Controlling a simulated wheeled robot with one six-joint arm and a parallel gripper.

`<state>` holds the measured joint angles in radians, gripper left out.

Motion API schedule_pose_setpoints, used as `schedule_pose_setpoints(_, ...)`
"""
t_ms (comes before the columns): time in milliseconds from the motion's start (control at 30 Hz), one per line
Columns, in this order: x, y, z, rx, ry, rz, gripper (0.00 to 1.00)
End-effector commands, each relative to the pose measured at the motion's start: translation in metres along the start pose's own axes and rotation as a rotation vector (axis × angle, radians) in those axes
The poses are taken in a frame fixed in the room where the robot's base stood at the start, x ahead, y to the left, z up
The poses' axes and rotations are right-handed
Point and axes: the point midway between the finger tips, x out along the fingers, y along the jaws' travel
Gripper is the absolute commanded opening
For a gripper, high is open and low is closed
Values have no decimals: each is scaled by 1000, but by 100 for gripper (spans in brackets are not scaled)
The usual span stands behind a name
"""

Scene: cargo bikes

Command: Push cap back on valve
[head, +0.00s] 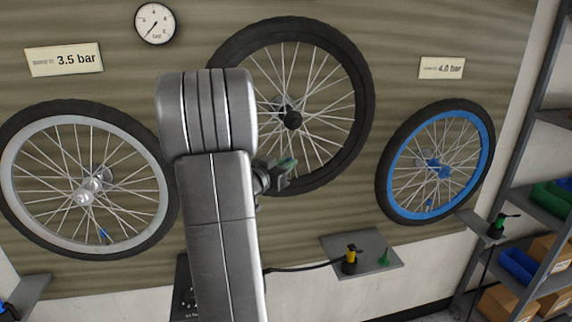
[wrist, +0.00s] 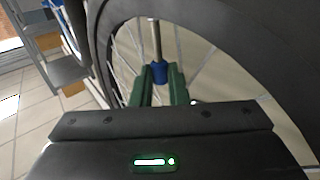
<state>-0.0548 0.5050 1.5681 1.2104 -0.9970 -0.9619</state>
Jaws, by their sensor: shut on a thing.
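My gripper (head: 287,170) is at the lower part of the middle wheel (head: 362,95), which has a black tyre and black rim. In the wrist view, its green fingers (wrist: 161,82) are shut on a small blue cap (wrist: 160,70). A grey metal valve stem (wrist: 156,38) stands in line with the cap, directly above it in that view. The cap appears to meet the stem's end, but I cannot tell how far on it sits.
A silver-rimmed wheel (head: 20,205) hangs left and a blue-rimmed wheel (head: 487,135) right. Below is a grey shelf (head: 385,262) with a yellow-black pump head (head: 350,258) and a green cone-shaped piece (head: 384,257). Shelving with bins stands far right.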

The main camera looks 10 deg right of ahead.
Motion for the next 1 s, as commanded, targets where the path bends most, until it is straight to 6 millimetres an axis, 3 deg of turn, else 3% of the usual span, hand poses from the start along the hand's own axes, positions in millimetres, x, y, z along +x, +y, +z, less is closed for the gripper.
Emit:
schedule_pose_setpoints(900, 0, 0, 6, 0, 0, 0, 0)
schedule_pose_setpoints(933, 0, 0, 6, 0, 0, 0, 18)
schedule_pose_setpoints(1000, 0, 0, 6, 0, 0, 0, 32)
